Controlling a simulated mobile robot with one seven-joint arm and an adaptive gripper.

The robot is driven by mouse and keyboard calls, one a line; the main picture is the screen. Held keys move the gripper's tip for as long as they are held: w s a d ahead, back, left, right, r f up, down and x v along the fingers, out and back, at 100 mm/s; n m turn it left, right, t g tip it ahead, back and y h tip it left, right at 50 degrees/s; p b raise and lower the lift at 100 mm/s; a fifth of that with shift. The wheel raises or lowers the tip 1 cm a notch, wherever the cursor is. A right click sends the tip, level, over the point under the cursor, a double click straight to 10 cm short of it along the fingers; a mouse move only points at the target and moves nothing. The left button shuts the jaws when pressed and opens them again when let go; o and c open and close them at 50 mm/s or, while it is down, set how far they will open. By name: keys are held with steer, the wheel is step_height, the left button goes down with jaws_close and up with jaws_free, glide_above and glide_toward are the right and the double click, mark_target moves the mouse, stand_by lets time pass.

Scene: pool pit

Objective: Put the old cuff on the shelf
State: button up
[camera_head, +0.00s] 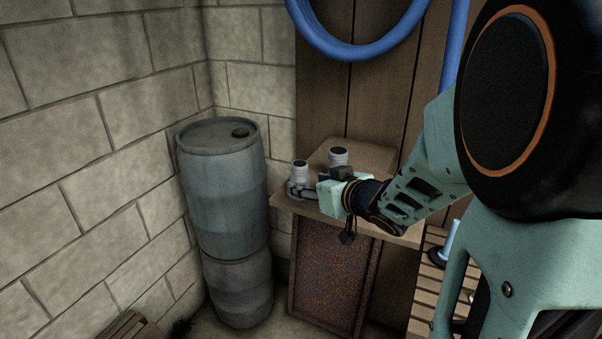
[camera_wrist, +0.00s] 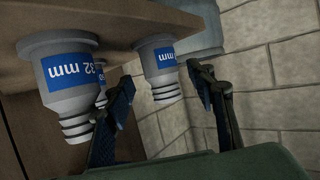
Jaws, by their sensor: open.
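Grey cuffs with blue labels stand on a wooden shelf (camera_head: 402,236). In the head view one cuff (camera_head: 300,172) is at the shelf's left end, by my gripper (camera_head: 304,190), and another cuff (camera_head: 338,156) stands farther back. The wrist view is upside down: a cuff marked 32 mm (camera_wrist: 66,82) is at left, partly hiding a third grey piece. Another cuff (camera_wrist: 158,68) appears between the fingers of my gripper (camera_wrist: 163,92), which is open and not closed on it. I cannot tell which cuff is the old one.
A blue-grey barrel stack (camera_head: 222,190) stands left of the shelf, against a block wall (camera_head: 100,130). A blue hose (camera_head: 350,48) hangs on the boards above. A rusty panel (camera_head: 333,275) is below the shelf, and a slatted surface (camera_head: 425,295) at right.

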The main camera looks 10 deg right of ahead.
steer(key=p+v, duration=0.3)
steer(key=v, duration=0.3)
steer(key=shift+s, duration=0.15)
steer(key=shift+r, duration=0.1)
